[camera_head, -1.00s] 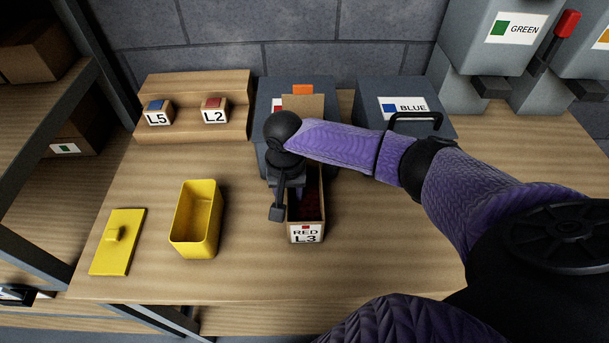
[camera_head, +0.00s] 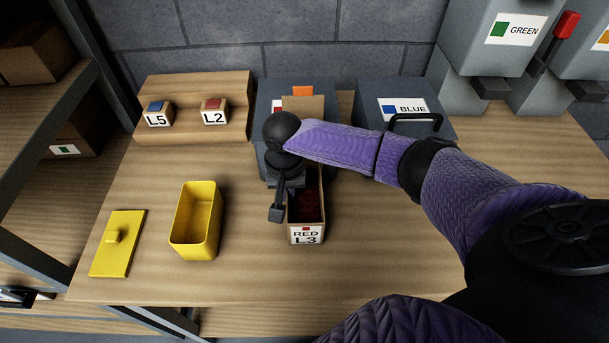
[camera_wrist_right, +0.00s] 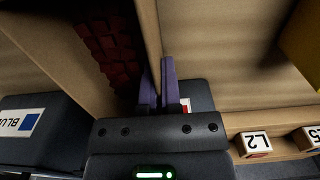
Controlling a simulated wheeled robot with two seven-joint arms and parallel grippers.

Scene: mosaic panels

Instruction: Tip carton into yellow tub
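The open brown carton (camera_head: 306,236), labelled RED L3, stands upright on the table and holds dark red pieces (camera_wrist_right: 110,45). My right gripper (camera_head: 277,212) is at the carton's left wall. In the right wrist view its two fingers (camera_wrist_right: 159,88) are close together on either side of the carton's wall (camera_wrist_right: 150,32), shut on it. The open yellow tub (camera_head: 197,240) stands to the left of the carton, apart from it, and looks empty. Its yellow lid (camera_head: 112,258) lies flat at the far left.
Behind stand a wooden step rack (camera_head: 190,88) with blocks L5 (camera_head: 157,116) and L2 (camera_head: 214,113), and grey bins, one labelled BLUE (camera_head: 408,108). Grey dispensers (camera_head: 475,65) stand at the back right. Table between tub and carton is clear.

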